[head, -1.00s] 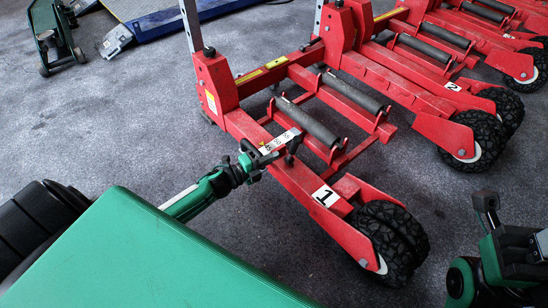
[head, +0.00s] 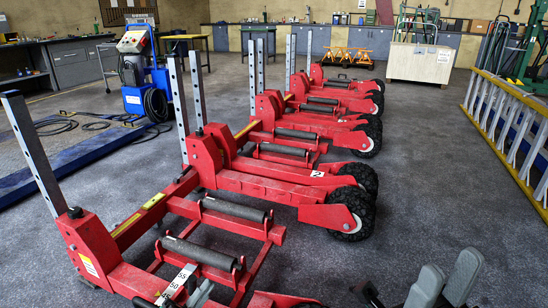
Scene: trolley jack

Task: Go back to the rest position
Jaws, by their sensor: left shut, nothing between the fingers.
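The nearest red trolley jack (head: 97,262) stands at the lower left, with a grey upright post, two dark rollers and a white strip with black numbers (head: 178,284). The bottom edge cuts off its front. My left gripper (head: 200,293) shows only as a small grey tip beside the numbered strip; it is shut and empty. Whether it touches the jack I cannot tell. My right gripper (head: 447,283) is at the bottom right, its two grey fingers pointing up and apart, with nothing between them.
More red jacks (head: 262,185) stand in a row receding to the back, one marked 2. A blue machine (head: 145,80) with a hose is at the back left. Grey floor is clear between jacks and ladder.

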